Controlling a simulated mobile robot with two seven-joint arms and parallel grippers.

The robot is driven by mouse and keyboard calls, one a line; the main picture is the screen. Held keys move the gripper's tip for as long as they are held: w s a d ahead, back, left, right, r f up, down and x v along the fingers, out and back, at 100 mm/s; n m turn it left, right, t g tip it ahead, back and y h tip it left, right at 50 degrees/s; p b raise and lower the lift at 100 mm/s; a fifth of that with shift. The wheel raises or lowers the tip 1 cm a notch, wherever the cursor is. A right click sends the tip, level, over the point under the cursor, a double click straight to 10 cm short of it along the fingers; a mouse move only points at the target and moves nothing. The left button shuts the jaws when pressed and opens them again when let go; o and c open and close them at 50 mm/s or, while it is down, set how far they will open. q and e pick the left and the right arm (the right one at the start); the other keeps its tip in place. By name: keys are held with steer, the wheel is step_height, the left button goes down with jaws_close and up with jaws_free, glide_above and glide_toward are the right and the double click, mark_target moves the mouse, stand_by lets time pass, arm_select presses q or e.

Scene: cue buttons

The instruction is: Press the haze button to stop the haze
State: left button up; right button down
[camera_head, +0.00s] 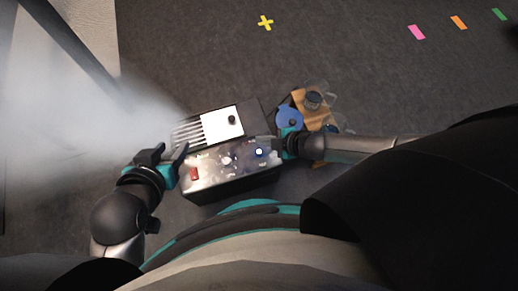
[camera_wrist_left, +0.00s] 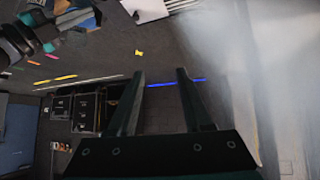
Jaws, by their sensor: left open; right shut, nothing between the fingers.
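The panel carries a red switch (camera_head: 195,174), a pale round control (camera_head: 226,160) and a blue-lit round button (camera_head: 259,152). Their labels are too small to read. My left gripper (camera_head: 166,153) is open and empty at the machine's left end. It also shows open in the left wrist view (camera_wrist_left: 160,78). My right gripper (camera_head: 282,144) is shut at the panel's right end, close to the blue-lit button; I cannot tell whether it touches.
White haze (camera_head: 60,110) spreads from the machine's left side. A wooden board (camera_head: 313,118) with a blue round item (camera_head: 289,118) and clear vessels lies behind my right gripper. A yellow cross (camera_head: 265,22) marks the open dark floor. Dark cases (camera_wrist_left: 87,112) stand in the left wrist view.

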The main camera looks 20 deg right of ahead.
mark_target(262, 153)
steer(key=shift+f+b, duration=1.05)
steer(key=shift+f, duration=0.1)
steer(key=shift+f+b, duration=0.4)
steer(key=shift+b, duration=0.05)
steer(key=shift+f+b, duration=0.55)
steer(key=shift+f, duration=0.05)
arm_select(q)
steer(key=d+r+t+h, duration=0.3)
steer(key=d+t, duration=0.3)
steer(key=t, duration=0.1)
steer(key=shift+w+d+r+n+t+h, duration=0.2)
steer(key=shift+w+r+n+t+h, duration=0.1)
steer(key=shift+n+h, duration=0.1)
arm_select(e)
steer(key=shift+f, duration=1.25)
steer(key=shift+f, duration=0.1)
steer(key=shift+f, duration=0.35)
